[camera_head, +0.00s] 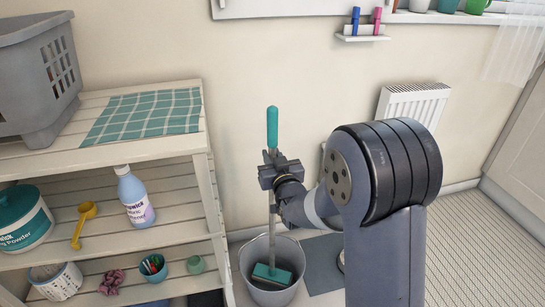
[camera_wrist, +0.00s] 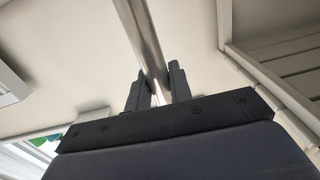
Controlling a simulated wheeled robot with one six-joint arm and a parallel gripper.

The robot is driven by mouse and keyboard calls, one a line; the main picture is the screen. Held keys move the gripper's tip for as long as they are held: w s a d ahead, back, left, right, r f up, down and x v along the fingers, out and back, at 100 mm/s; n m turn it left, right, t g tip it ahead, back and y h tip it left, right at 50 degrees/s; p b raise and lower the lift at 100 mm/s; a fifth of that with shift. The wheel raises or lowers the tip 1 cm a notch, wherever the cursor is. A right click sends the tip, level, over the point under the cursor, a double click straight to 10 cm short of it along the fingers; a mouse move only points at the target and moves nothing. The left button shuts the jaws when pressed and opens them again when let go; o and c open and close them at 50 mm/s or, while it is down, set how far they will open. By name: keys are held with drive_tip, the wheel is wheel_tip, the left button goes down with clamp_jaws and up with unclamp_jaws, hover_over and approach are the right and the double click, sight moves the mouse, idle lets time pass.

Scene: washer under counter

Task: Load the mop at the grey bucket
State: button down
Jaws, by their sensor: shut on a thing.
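The mop (camera_head: 272,270) has a teal grip at the top, a grey metal pole and a teal head. It stands nearly upright, with its head inside the grey bucket (camera_head: 243,262) on the floor. My gripper (camera_head: 271,165) is shut on the pole just below the teal grip. In the wrist view the two fingers of my gripper (camera_wrist: 156,88) close around the mop's pole (camera_wrist: 145,45). Whether the mop head touches the bucket's bottom cannot be told.
A white slatted shelf (camera_head: 208,190) stands close on the left, with a detergent bottle (camera_head: 134,198) and a grey laundry basket (camera_head: 40,75). A radiator (camera_head: 412,103) is on the wall at right. A grey mat (camera_head: 322,262) lies beside the bucket. The tiled floor at right is clear.

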sight(274, 137)
drive_tip(key=shift+f, duration=0.2)
drive_tip(key=shift+r+p, duration=1.5)
drive_tip(key=shift+r, duration=2.25)
